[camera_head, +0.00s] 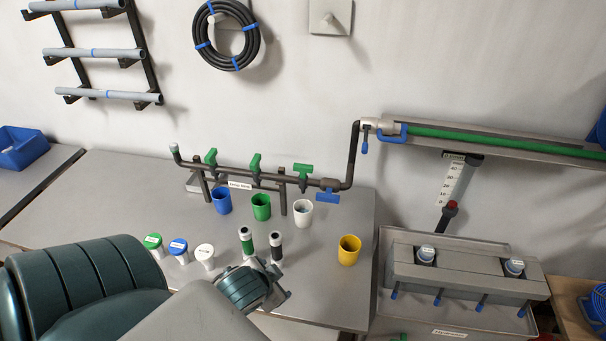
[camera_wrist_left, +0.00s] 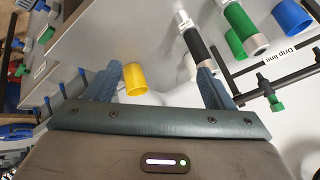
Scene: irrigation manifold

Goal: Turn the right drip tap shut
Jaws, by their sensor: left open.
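The right drip tap (camera_head: 303,170) is the rightmost of three green-handled taps on the dark manifold pipe in the head view. Its green handle looks like a T lying across the picture, broader than the handles of the middle tap (camera_head: 255,162) and left tap (camera_head: 211,157). My left gripper (camera_head: 279,291) is low in the head view, over the bench's front part, well apart from the taps. In the left wrist view its fingers (camera_wrist_left: 157,78) are spread with nothing held. A green tap (camera_wrist_left: 271,93) shows at right there; I cannot tell which one. My right gripper is not in view.
A blue-handled valve (camera_head: 327,195) sits right of the taps. Blue, green and white cups (camera_head: 303,212) stand below them. A yellow cup (camera_head: 349,250) is at the bench's right.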

